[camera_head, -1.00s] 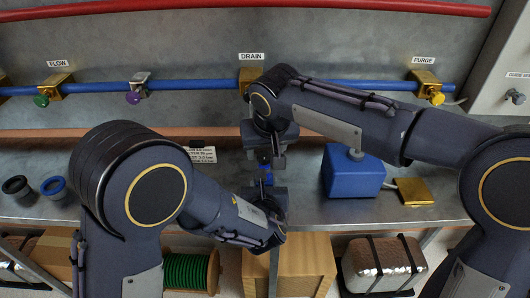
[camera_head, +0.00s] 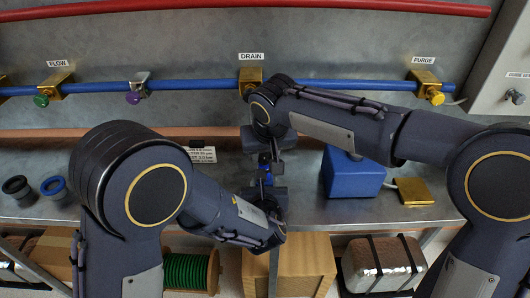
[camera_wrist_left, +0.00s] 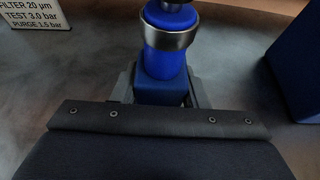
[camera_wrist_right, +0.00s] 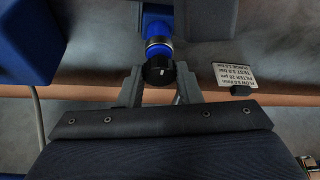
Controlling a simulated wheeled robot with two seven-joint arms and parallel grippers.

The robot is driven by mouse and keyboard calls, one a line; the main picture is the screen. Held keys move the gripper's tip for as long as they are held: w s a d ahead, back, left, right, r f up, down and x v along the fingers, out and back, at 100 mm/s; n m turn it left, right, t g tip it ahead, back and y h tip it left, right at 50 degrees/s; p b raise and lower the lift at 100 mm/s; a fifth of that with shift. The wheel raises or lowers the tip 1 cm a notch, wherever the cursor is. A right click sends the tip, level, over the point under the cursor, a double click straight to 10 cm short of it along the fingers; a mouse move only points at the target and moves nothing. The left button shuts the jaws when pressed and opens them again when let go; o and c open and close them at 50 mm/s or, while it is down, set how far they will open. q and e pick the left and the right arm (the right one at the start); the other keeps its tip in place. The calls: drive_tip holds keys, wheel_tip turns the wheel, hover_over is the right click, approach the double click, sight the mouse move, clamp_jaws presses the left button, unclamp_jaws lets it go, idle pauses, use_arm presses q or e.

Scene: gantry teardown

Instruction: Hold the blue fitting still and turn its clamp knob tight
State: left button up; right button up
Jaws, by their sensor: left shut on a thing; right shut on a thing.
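The blue fitting (camera_head: 265,167) stands between my two grippers in the head view, mostly covered by them. The left wrist view shows its blue body (camera_wrist_left: 166,65) with a metal ring around it. My left gripper (camera_wrist_left: 163,95) is shut on the square blue lower part. The black clamp knob (camera_wrist_right: 158,70), with a white mark on its face, is at the fitting's end in the right wrist view. My right gripper (camera_wrist_right: 160,85) is shut on this knob, one finger on each side. In the head view my right gripper (camera_head: 267,153) is just beyond my left gripper (camera_head: 266,185).
A blue box (camera_head: 352,177) and a gold block (camera_head: 413,192) stand right of the grippers. Two dark cups, one with a blue rim (camera_head: 53,187), stand at the left. A blue pipe (camera_head: 195,85) with valves runs along the back. A printed label (camera_wrist_right: 237,75) is close by.

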drive_tip(key=n+y, duration=0.1)
drive_tip(key=n, duration=0.3)
drive_tip(key=shift+w+d+y, duration=0.1)
drive_tip(key=shift+d+y, duration=0.05)
drive_tip(key=shift+y, duration=0.25)
drive_tip(key=n+g, duration=0.1)
drive_tip(key=n, duration=0.1)
drive_tip(key=n+y, duration=0.1)
drive_tip(key=n, duration=0.2)
drive_tip(key=shift+w+d+g, duration=0.1)
drive_tip(key=shift+g, duration=0.3)
drive_tip(key=n, duration=0.2)
drive_tip(key=n+g, duration=0.1)
drive_tip(key=n, duration=0.1)
drive_tip(key=shift+w+n+g+y, duration=0.1)
drive_tip(key=shift+n+g+y, duration=0.2)
drive_tip(key=shift+y, duration=0.1)
drive_tip(key=shift+n+g, duration=0.9)
drive_tip(key=shift+n, duration=1.2)
drive_tip(key=shift+w, duration=0.1)
drive_tip(key=o, duration=1)
